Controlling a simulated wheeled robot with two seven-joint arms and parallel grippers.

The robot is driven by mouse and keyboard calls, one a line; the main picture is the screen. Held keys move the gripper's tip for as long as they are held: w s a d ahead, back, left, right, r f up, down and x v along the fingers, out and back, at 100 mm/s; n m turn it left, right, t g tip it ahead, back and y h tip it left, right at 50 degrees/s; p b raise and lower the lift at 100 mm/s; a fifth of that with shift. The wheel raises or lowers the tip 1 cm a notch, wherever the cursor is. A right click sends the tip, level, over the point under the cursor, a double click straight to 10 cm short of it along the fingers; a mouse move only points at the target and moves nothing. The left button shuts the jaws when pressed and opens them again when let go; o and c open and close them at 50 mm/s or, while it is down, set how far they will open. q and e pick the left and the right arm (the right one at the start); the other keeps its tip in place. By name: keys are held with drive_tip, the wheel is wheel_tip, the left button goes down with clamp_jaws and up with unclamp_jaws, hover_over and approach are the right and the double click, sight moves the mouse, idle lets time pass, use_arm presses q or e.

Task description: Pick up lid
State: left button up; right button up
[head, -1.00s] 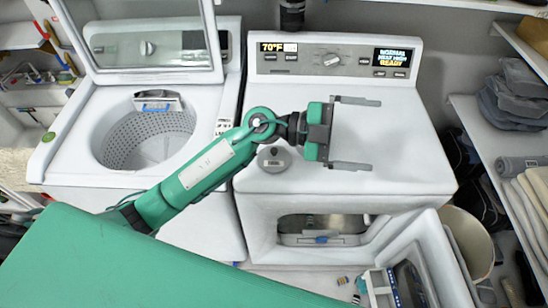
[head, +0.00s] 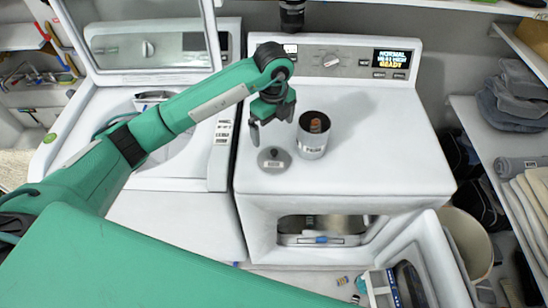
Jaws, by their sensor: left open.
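The lid (head: 274,159), a small grey disc with a knob and a pale label, lies flat on the white dryer top (head: 390,150). An open white canister (head: 313,143) with a dark inside and brownish contents stands upright just right of the lid. My left gripper (head: 272,124) points down, open and empty, above and slightly behind the lid in the picture, apart from it. Its right finger is close to the canister's left side in the picture. My right gripper is not in view.
The washer (head: 130,215) at left has its lid raised. The dryer's front door (head: 415,270) is open below. Shelves with folded cloth (head: 515,95) stand at right, above a beige bin (head: 465,240). The dryer top's right half is clear.

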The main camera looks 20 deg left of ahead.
use_arm(q)
drive_tip(key=p, duration=0.2)
hover_over(272, 153)
drive_tip(key=f, duration=0.6)
drive_tip(key=shift+d+f, duration=0.15)
drive_tip(key=shift+d, duration=0.05)
drive_tip(key=shift+a+f+p, duration=0.1)
drive_tip(key=shift+f+p, duration=0.35)
wheel_tip(272, 153, down, 4)
drive_tip(key=shift+a+p, duration=0.15)
drive_tip(key=shift+p, duration=1)
drive_tip(key=shift+f, duration=0.3)
drive_tip(key=c, duration=0.7)
